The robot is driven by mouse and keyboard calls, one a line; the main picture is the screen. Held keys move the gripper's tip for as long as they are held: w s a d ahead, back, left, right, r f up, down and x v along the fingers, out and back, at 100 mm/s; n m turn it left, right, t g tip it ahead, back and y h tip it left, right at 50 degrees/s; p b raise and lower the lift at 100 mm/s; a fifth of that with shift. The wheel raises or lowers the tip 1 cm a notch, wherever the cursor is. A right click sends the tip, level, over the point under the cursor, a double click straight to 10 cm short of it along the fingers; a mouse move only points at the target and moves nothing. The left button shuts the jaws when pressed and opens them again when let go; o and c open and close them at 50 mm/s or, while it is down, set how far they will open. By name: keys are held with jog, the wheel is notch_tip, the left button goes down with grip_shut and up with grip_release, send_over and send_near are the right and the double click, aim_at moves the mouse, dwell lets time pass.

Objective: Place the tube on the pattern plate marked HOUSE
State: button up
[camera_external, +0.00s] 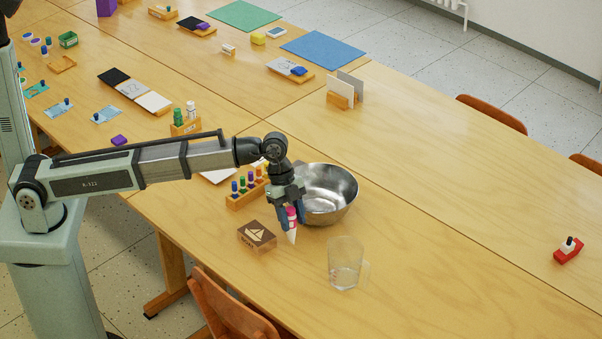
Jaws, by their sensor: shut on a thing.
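My gripper (291,214) is shut on a small tube (292,234), white below with a pinkish-red band above. The tube hangs roughly upright, tapered end down, just in front of the steel bowl and right of a brown wooden block (257,236). The block bears a pale sailboat picture on top; the lettering on its front is too small to read surely. Whether the tube's tip touches the table I cannot tell. I cannot make out a plate marked HOUSE in this view.
The steel bowl (332,191) stands close behind my gripper. A clear measuring jug (345,263) stands at front right. A wooden rack (244,196) with coloured pegs is at left, partly behind my arm. The table to the right is mostly clear, with a red object (567,251) far right.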

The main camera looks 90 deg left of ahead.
notch_tip(320, 180, up, 6)
jog(key=shift+r, duration=0.1)
jog(key=a+n+t+y, duration=0.25)
jog(key=a+n, duration=0.65)
jog(key=a, duration=1.5)
jog(key=s+a+n+g+y, duration=0.15)
jog(key=s+a+n, duration=0.4)
jog(key=a, duration=0.95)
jog(key=s+a+n+y, duration=0.3)
jog(key=s+a+n, duration=0.25)
jog(key=a, duration=1.05)
jog(key=shift+f, duration=7.65)
jog(key=shift+f, duration=0.15)
jog(key=o, duration=1.1)
jog(key=shift+o, duration=0.2)
